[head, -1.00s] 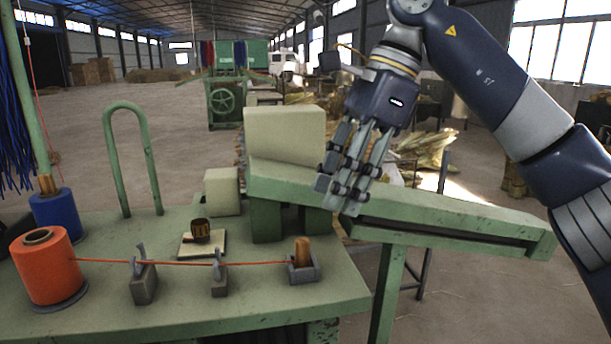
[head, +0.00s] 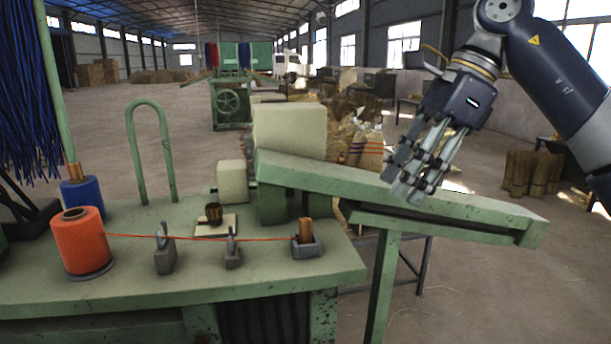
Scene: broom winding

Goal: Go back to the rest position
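My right gripper (head: 409,185) is in the upper right of the head view, with its fingers pointing down and to the left. It shows in front of the green sloping arm (head: 480,207) of the machine; whether it touches it is hard to tell. Its fingers overlap from this angle, so I cannot tell how far apart they are. No object shows between them. My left gripper is not in view.
A green workbench (head: 130,283) fills the lower left. It carries an orange thread spool (head: 80,243), a blue spool (head: 82,194), thread guides (head: 163,255) and a cream block (head: 289,131). Straw bundles (head: 531,172) stand at right. Open floor (head: 500,290) lies lower right.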

